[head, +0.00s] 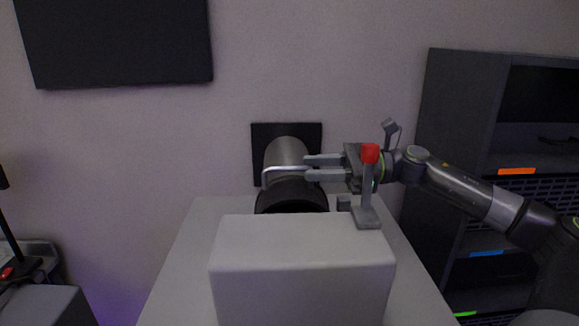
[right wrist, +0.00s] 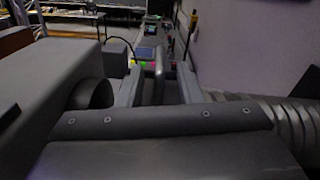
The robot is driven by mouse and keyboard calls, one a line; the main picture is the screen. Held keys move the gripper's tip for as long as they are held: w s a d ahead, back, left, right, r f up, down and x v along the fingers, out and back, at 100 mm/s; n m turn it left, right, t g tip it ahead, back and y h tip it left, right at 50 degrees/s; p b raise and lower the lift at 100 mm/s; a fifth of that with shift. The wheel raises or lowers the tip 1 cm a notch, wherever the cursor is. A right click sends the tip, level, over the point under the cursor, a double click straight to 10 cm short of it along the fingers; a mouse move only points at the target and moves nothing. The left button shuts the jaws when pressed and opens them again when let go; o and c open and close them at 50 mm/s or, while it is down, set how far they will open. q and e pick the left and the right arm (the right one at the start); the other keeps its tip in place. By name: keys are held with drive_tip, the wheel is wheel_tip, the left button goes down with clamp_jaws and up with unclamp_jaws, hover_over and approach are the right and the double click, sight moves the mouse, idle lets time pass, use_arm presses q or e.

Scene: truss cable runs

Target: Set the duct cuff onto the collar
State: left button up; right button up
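The black duct cuff (head: 292,194) sits on the near end of the grey duct (head: 287,153), just behind the white box. A pale handle (head: 280,169) arches over it. My right gripper (head: 325,168) comes in from the right, fingers pointing left at the handle. In the right wrist view its fingers (right wrist: 160,85) stand apart, with an upright bar, apparently the handle, between them and gaps beside it. The black round collar (right wrist: 92,93) juts from the box side there. The box hides it in the head view, so I cannot tell the gap to the cuff. My left gripper is out of view.
The white box (head: 300,265) fills the near table. A red-topped lever (head: 369,155) stands upright at its back right corner, close to my right gripper. The duct ends at a black wall plate (head: 258,140). A dark shelf (head: 455,120) stands at the right.

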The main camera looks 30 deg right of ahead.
sight(299, 167)
drive_tip(key=shift+p+x, duration=1.15)
drive_tip(key=shift+x, duration=0.85)
drive_tip(key=shift+p+x, duration=0.4)
drive_tip(key=shift+x, duration=0.55)
drive_tip(key=shift+d, duration=0.1)
drive_tip(key=shift+c, duration=0.3)
clamp_jaws()
